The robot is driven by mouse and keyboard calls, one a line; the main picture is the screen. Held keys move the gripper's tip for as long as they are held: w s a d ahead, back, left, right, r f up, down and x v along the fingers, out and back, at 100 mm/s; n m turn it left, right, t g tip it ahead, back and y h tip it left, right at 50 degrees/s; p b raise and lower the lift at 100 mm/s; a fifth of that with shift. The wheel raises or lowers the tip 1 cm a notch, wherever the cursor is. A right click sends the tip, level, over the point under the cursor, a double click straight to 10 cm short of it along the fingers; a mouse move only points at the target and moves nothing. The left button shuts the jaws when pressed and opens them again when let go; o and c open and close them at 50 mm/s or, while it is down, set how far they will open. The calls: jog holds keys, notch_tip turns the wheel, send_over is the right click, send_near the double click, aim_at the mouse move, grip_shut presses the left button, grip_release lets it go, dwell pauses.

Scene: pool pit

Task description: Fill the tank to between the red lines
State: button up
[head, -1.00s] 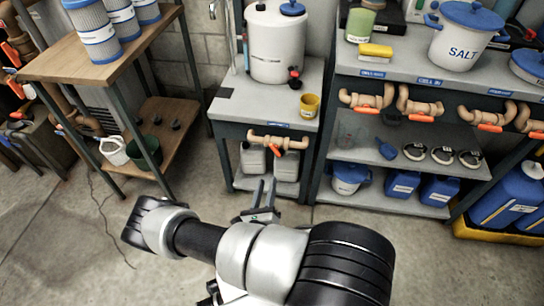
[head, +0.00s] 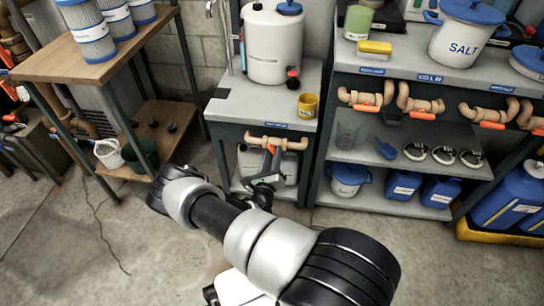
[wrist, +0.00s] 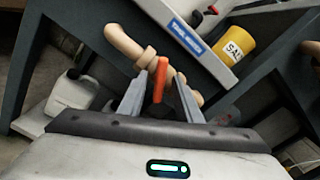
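The white tank (head: 275,48) with a blue lid stands on the grey bench in the head view. A red and black tap (head: 292,77) is at its lower right. No level or red lines can be made out on it. Below the bench's front edge is a tan pipe valve (head: 291,144) with an orange handle, partly hidden by my gripper. My gripper (head: 270,158) is at this valve. In the wrist view, my gripper (wrist: 161,78) is open, with its fingers on either side of the orange handle (wrist: 159,82); I cannot tell whether they touch it.
A yellow cup (head: 308,105) stands near the bench's right front edge. Pale jugs (head: 250,163) sit on the shelf below. A shelf unit at right holds a salt tub (head: 466,32) and more orange-handled valves (head: 420,104). The floor (head: 100,235) at left is mostly clear.

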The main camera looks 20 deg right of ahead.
grip_shut()
jog(key=shift+m, duration=0.3)
jog(key=shift+r+m+p, duration=0.15)
jog(key=shift+m+p, duration=1)
jog(key=shift+m, duration=0.05)
jog(key=shift+m+p, duration=0.8)
jog(key=shift+m, duration=0.8)
grip_release()
